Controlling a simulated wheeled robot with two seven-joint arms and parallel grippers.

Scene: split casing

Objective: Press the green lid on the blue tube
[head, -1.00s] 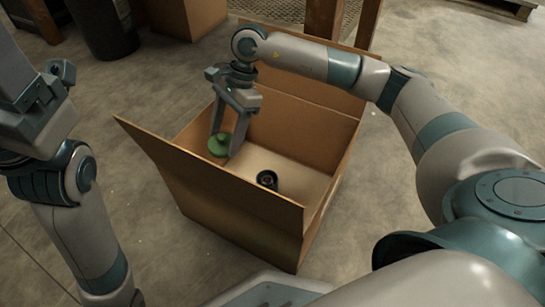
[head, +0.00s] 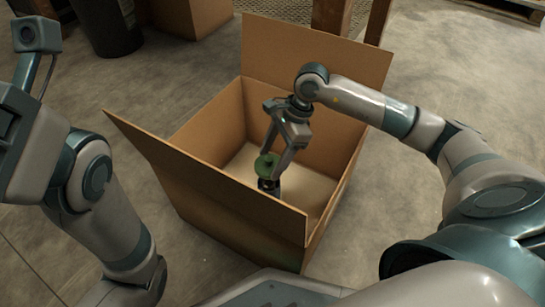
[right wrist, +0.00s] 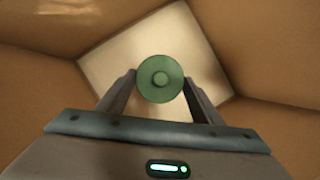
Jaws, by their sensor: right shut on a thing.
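The green lid (head: 266,164) is a round disc with a small knob. My right gripper (head: 271,160) is shut on it, one finger at each side, inside the cardboard box. The tube (head: 268,186) looks dark and stands upright on the box floor, just below the lid in the head view. I cannot tell whether lid and tube touch. In the right wrist view the lid (right wrist: 160,79) sits between the fingertips and hides the tube. My left arm shows at the left of the head view, but its fingers are out of sight.
A dark bin (head: 108,25) stands farther back.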

